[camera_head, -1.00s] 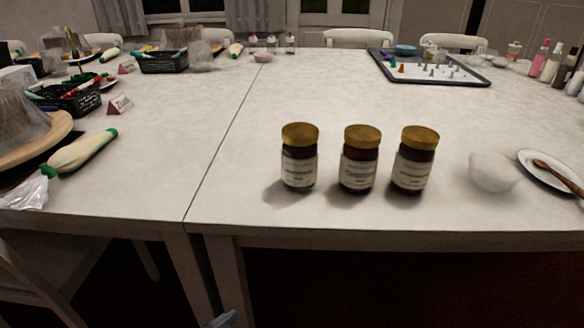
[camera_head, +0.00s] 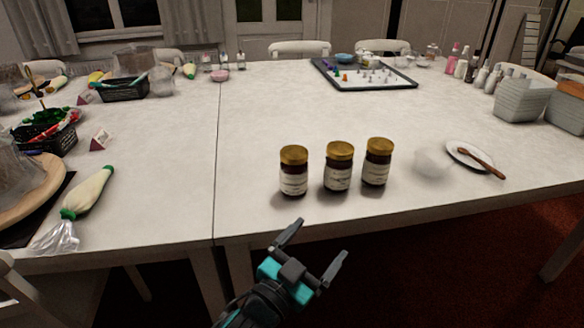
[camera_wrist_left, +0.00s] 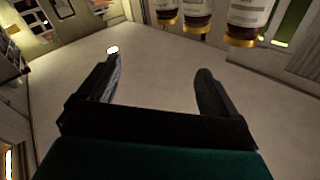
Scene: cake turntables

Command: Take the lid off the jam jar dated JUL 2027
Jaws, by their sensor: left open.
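Three dark jam jars with gold lids and pale labels stand upright in a row near the table's front edge: a left jar (camera_head: 293,171), a middle jar (camera_head: 338,166) and a right jar (camera_head: 377,162). The label dates are too small to read, so I cannot tell which is JUL 2027. All three lids are on. My left gripper (camera_head: 318,246) is open and empty, in front of the table edge and apart from the jars. In the left wrist view its two fingers (camera_wrist_left: 160,80) are spread, and the jars (camera_wrist_left: 197,15) show upside down at the top. My right gripper is not in view.
The white table (camera_head: 260,120) has free room behind the jars. A piping bag (camera_head: 88,193) lies at left. A tray (camera_head: 365,78) lies at the back.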

